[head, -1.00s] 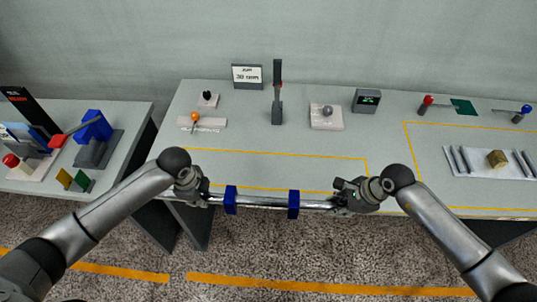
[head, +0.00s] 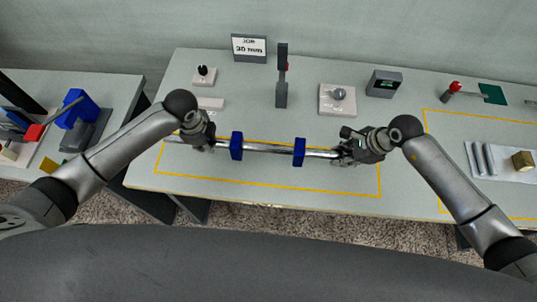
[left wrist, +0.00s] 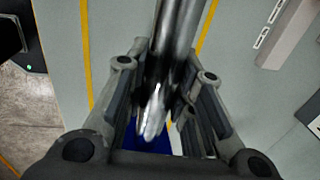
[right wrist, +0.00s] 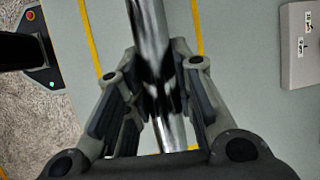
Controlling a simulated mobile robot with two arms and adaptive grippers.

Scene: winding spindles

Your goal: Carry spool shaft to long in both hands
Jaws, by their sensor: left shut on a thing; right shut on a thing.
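The spool shaft (head: 268,147) is a shiny metal rod with two blue collars, a left one (head: 236,146) and a right one (head: 299,152). It lies level across the head view, over the yellow-outlined area of the table. My left gripper (head: 197,142) is shut on the shaft left of the collars. My right gripper (head: 347,150) is shut on it near its right end. The rod also runs between the fingers in the left wrist view (left wrist: 178,45) and in the right wrist view (right wrist: 150,50). Whether the shaft touches the table cannot be told.
Behind the shaft stand a "30 mm" sign (head: 249,48), a dark upright post (head: 282,85), a plate with a grey knob (head: 338,99) and a small display box (head: 384,83). A tray with metal rods (head: 500,175) is at right. A side table (head: 110,85) is at left.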

